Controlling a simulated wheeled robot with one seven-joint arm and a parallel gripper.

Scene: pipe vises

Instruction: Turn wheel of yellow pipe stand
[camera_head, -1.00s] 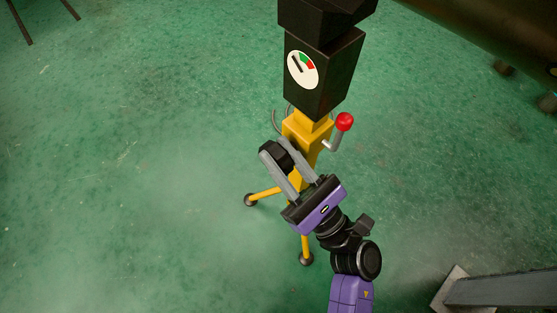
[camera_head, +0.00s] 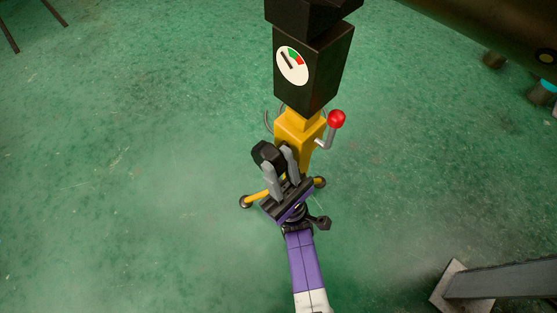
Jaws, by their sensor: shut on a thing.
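The yellow pipe stand (camera_head: 298,127) stands upright on the floor on splayed legs. It carries a black box with a round white gauge (camera_head: 292,66). A black, knob-like wheel (camera_head: 267,154) shows at the left front of the stand's post. My gripper (camera_head: 281,165) reaches up to it from below, its two grey fingers shut on it. The fingers and palm hide part of the wheel and the lower post. A crank with a red ball (camera_head: 336,119) sticks out at the stand's right, apart from my gripper.
A thin grey curved part (camera_head: 267,121) shows behind the stand's left side. A large dark cylinder (camera_head: 480,25) crosses the top right. A grey beam on a base plate (camera_head: 500,284) lies at the lower right. The green floor on the left is open.

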